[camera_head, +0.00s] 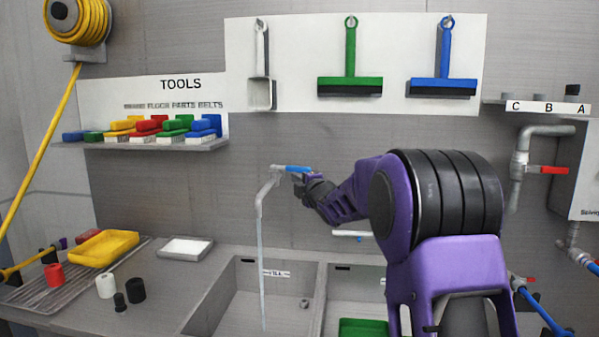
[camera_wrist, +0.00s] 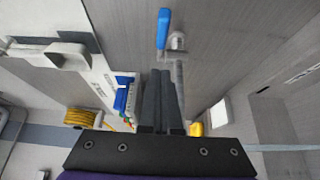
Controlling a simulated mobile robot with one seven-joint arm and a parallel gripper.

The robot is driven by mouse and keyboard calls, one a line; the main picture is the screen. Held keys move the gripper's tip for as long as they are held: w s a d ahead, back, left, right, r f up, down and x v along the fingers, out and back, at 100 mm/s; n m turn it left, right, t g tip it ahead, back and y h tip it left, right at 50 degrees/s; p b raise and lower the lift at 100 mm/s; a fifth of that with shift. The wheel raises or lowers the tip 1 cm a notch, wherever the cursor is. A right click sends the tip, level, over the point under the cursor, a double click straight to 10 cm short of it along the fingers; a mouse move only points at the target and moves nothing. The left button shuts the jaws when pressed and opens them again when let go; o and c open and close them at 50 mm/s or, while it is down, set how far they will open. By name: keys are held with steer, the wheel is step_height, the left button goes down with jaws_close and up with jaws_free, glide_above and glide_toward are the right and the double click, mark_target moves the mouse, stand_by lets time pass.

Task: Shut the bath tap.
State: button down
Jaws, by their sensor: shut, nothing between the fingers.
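A grey tap (camera_head: 262,195) with a blue lever (camera_head: 298,168) stands over the left basin (camera_head: 225,300). A thin stream of water (camera_head: 261,265) runs from its spout into that basin. The lever points to the right in the head view. My gripper (camera_head: 303,181) is shut and empty, close beside the lever, just under its right end. In the wrist view the shut fingers (camera_wrist: 163,76) point toward the tap, with the blue lever (camera_wrist: 163,28) just beyond the tips. I cannot tell whether the fingers touch it. My arm hides part of the wall to the right.
A second basin on the right holds a green item (camera_head: 362,327). A pipe with a red lever (camera_head: 547,170) is on the right wall. A brush shelf (camera_head: 160,146) and hanging squeegees (camera_head: 350,85) are above. A yellow tray (camera_head: 103,248) sits on the left counter.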

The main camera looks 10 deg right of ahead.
mark_target(307, 168)
steer(key=w, duration=0.2)
steer(key=w+d+p, duration=0.1)
steer(key=w, duration=0.2)
steer(key=shift+r, duration=0.1)
steer(key=shift+w+d+p, duration=0.3)
steer(key=shift+w+d, duration=0.05)
steer(key=shift+w, duration=0.1)
steer(key=shift+w+d+p, duration=0.5)
steer(key=shift+w+d, duration=0.55)
steer(key=shift+d, duration=0.15)
steer(key=shift+r, duration=0.1)
